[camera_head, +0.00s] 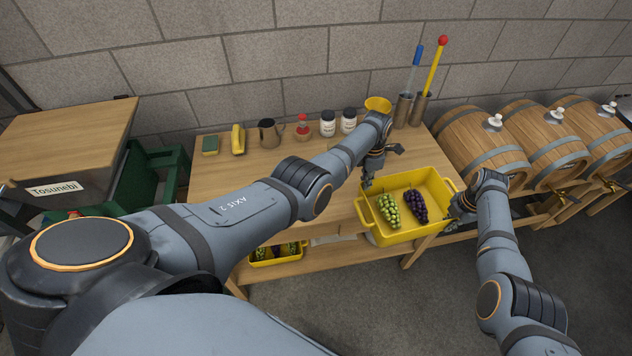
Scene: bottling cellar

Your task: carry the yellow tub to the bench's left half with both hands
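The yellow tub (412,233) is at the right end of the wooden bench (250,185), by its front edge. It holds green grapes (389,210) and dark purple grapes (416,205). My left gripper (368,182) points down at the tub's back left corner, above the left handle (362,212). My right gripper (459,206) is at the tub's right side, close to the right handle (450,186). Both sets of fingertips are small and partly hidden, so I cannot tell whether either is closed on the tub.
Barrels (482,142) stand right. Another yellow tub (277,260) is below.

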